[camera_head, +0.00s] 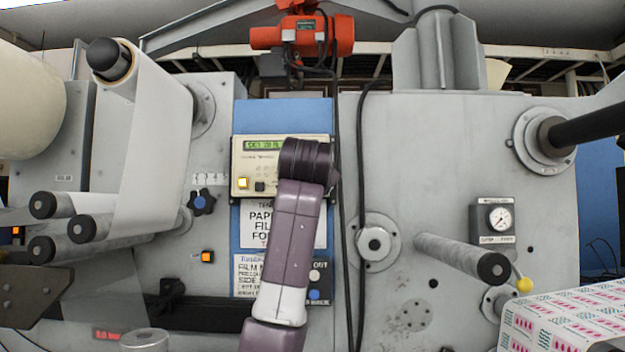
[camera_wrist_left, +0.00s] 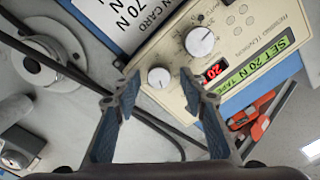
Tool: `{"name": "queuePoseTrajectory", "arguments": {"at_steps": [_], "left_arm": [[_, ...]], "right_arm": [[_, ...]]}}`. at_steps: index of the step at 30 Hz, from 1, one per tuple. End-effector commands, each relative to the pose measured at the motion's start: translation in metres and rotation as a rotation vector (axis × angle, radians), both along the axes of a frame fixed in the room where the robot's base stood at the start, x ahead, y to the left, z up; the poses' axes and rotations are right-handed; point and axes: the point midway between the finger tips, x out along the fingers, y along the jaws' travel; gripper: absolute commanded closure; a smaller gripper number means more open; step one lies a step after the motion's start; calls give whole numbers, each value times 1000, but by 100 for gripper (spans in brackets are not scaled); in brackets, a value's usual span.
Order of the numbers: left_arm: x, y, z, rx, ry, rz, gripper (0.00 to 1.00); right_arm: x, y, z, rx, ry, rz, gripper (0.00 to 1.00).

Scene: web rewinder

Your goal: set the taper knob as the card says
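The cream tension controller (camera_head: 245,185) has a green display that reads "SET 20 N TA…" in the wrist view (camera_wrist_left: 258,62), upside down, beside red digits. There, a large white knob (camera_wrist_left: 200,42) and a smaller white knob (camera_wrist_left: 159,77) show; I cannot read which is taper. My left gripper (camera_wrist_left: 160,88) is open, its fingertips on either side of the smaller knob; contact is unclear. In the head view my wrist hides it. The white card (camera_head: 258,226) below the controller shows "PAP", "FIL" and "FO", partly covered; "70 N" shows in the wrist view (camera_wrist_left: 110,18). My right gripper is not in view.
A second notice (camera_head: 246,272) and white and blue buttons (camera_head: 315,276) sit below the card. A dark cable (camera_head: 348,200) hangs right of my arm. A roller (camera_head: 455,258) juts out at the right, and several rollers (camera_head: 82,229) jut out at the left.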

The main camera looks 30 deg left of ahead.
Motion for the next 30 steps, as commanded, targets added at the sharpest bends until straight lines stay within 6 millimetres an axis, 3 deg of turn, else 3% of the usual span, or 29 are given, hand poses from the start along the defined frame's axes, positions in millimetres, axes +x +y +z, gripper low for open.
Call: {"name": "queuePoseTrajectory", "arguments": {"at_steps": [9, 24, 30], "left_arm": [[-9, -6, -1, 0, 2, 0, 61], [-87, -54, -1, 1, -1, -1, 61], [-100, -62, -1, -1, 1, 0, 61]], "right_arm": [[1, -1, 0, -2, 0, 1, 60], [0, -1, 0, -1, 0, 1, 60], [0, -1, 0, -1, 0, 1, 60]]}}
